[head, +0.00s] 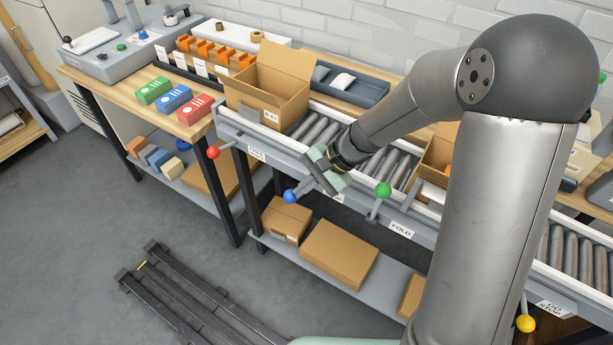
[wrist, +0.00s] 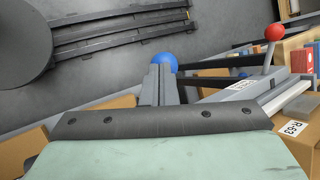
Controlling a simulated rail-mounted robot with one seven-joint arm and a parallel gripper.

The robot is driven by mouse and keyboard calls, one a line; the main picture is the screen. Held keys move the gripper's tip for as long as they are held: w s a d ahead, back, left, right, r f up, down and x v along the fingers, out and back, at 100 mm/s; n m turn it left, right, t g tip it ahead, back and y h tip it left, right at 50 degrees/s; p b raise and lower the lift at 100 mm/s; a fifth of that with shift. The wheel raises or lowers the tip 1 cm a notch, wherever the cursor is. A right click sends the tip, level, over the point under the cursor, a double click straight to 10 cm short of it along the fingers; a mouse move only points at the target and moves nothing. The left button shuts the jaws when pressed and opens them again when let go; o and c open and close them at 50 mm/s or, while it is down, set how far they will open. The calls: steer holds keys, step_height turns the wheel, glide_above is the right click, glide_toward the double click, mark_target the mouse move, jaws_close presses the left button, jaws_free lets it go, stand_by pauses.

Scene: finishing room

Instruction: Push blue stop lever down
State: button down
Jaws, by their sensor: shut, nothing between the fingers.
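The blue stop lever ends in a blue ball (head: 291,196) at the front side of the roller conveyor, between the red and green levers. The blue ball (wrist: 163,62) also shows in the wrist view, just beyond my fingertips. My gripper (head: 306,184) is at the conveyor's front edge, right beside the blue ball. In the wrist view my gripper (wrist: 160,82) has its grey fingers shut together with nothing between them. The fingers cover most of the lever's rod, and I cannot tell whether they touch it.
A red-ball lever (head: 213,152) stands to the left, a green-ball lever (head: 383,190) to the right and a yellow-ball lever (head: 526,323) further right. An open carton (head: 268,85) sits on the conveyor. Cartons (head: 338,254) lie on the lower shelf. The floor (head: 90,210) in front is partly clear.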

steer(key=s+v, duration=0.1)
steer(key=v, duration=1.2)
steer(key=shift+w+r+p, duration=0.15)
steer(key=shift+r+p, duration=0.2)
steer(key=shift+r, duration=0.2)
steer(key=shift+a, duration=0.1)
steer(key=s+d+f+n+h, duration=0.1)
steer(key=s+d+n+h, duration=0.2)
steer(key=s, duration=0.6)
steer(key=s+d+n+t+h, duration=0.1)
steer(key=s+d+n+h, duration=0.3)
steer(key=s+d, duration=0.3)
steer(key=s, duration=0.2)
steer(key=shift+s+d+f+t+h, duration=0.3)
steer(key=shift+s+f+h, duration=0.05)
steer(key=shift+f+h, duration=0.05)
